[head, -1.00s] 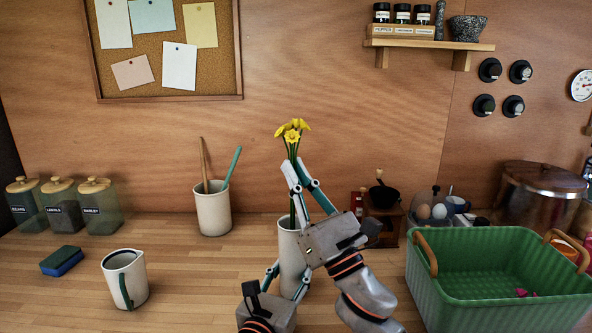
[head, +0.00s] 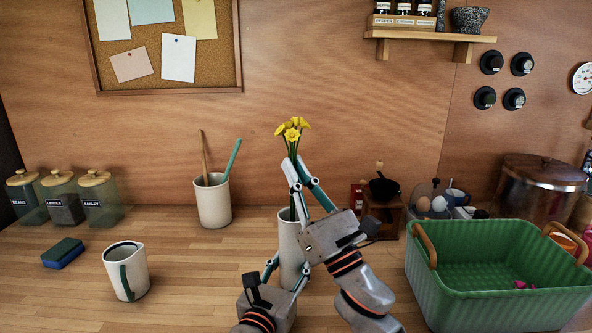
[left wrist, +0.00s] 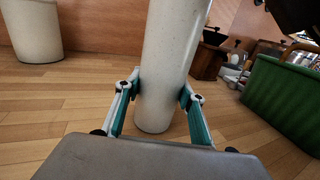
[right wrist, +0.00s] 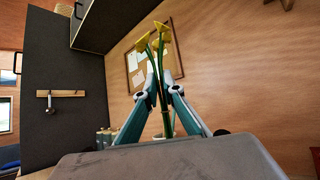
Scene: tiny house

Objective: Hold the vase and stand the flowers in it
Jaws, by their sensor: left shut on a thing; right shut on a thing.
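The tall white vase (head: 289,238) stands upright on the counter; it also shows in the left wrist view (left wrist: 165,50). My left gripper (head: 287,271) is shut around its lower body, one finger on each side. The yellow flowers (head: 292,129) are upright above the vase; they also show in the right wrist view (right wrist: 156,40). My right gripper (head: 294,164) is shut on their green stems just below the blooms. The stems run down to the vase mouth and appear to enter it; their lower ends are hidden. My right gripper covers part of the vase's right side.
A utensil crock (head: 213,205) stands behind left, with a white jug (head: 125,272), a sponge (head: 63,253) and glass jars (head: 100,202) further left. A green basket (head: 500,305) is at right, with a coffee grinder (head: 383,215) behind. Bare counter lies between jug and vase.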

